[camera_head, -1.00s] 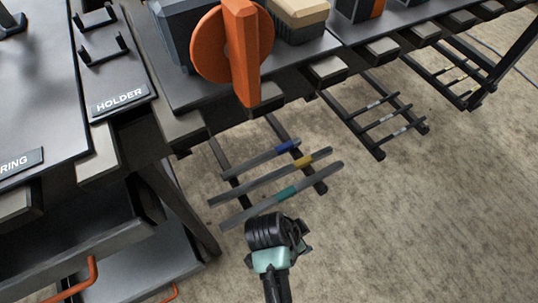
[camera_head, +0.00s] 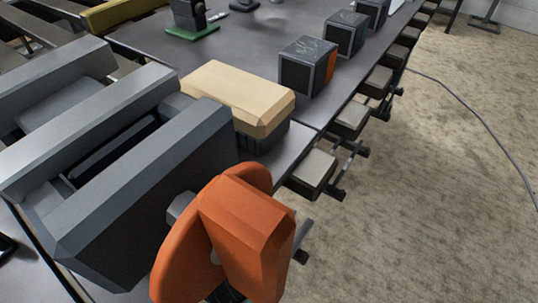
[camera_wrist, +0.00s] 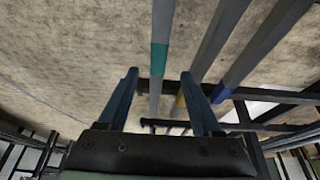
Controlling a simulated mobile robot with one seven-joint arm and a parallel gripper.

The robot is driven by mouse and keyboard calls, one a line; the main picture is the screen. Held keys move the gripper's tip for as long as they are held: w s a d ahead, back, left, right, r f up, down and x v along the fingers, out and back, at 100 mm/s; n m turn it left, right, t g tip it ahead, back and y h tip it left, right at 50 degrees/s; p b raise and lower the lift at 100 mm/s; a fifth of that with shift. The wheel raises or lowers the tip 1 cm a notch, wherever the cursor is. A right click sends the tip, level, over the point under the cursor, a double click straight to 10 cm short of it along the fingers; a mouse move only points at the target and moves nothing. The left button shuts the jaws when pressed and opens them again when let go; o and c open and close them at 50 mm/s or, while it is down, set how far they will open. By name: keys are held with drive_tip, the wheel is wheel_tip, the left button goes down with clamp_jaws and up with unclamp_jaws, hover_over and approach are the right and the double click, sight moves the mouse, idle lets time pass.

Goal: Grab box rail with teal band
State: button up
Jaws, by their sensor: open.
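The grey box rail with the teal band (camera_wrist: 160,58) runs down the middle of the wrist view. My gripper (camera_wrist: 159,74) is open, with one blue finger on each side of that rail in the picture. The rail appears between the fingers, and I see no finger pressing on it. I cannot tell how deep it sits between them. A rail with a yellow band (camera_wrist: 181,100) and a rail with a blue band (camera_wrist: 219,94) lie to the right, partly behind the right finger. The head view shows neither these banded rails nor my gripper clearly.
Dark cross bars (camera_wrist: 270,95) run behind the rails. A beige-topped box (camera_head: 240,95) and several dark cubes (camera_head: 307,65) stand behind. Open floor (camera_head: 450,180) lies right.

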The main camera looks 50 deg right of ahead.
drive_tip(key=b+x, duration=0.4)
drive_tip(key=x, duration=0.1)
drive_tip(key=shift+s+f, duration=0.2)
drive_tip(key=shift+f, duration=0.25)
drive_tip(key=shift+r, duration=0.1)
clamp_jaws()
idle(0.9)
